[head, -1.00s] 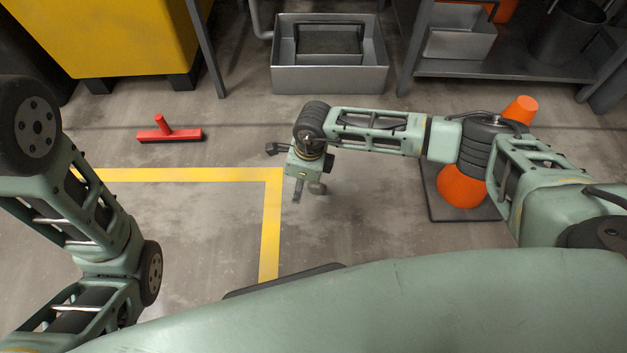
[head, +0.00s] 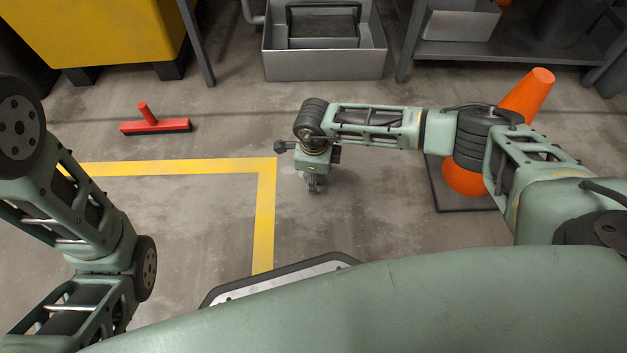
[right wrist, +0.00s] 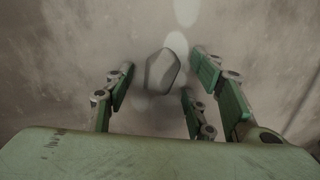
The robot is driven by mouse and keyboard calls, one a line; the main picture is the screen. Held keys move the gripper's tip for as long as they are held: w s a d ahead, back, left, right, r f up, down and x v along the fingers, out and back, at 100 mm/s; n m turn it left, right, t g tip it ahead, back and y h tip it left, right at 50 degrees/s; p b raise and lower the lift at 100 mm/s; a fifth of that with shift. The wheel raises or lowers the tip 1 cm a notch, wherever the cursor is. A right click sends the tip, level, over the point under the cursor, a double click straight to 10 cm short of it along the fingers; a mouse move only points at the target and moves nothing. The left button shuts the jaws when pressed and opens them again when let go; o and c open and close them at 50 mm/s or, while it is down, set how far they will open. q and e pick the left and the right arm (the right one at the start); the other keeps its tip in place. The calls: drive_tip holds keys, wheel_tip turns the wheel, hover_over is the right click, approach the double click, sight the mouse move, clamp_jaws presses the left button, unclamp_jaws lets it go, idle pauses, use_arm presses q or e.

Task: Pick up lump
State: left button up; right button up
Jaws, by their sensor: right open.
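The lump (right wrist: 162,70) is a small grey, rounded, stone-like piece on the concrete floor in the right wrist view. It lies between the spread fingers of my right gripper, toward their tips, with no clear contact visible. My right gripper (head: 313,187) is open and points down at the floor in the head view. There the gripper covers the lump, so I cannot make it out. My left arm shows at the left of the head view, but its gripper is out of frame.
A red T-shaped tool (head: 155,125) lies on the floor at left, near a yellow floor line (head: 180,167). A grey metal basin (head: 325,65) stands at the back. An orange cone (head: 527,95) stands at right behind my arm. Floor around the gripper is clear.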

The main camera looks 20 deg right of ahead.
drive_tip(key=c, duration=1.3)
drive_tip(key=shift+r, duration=0.1)
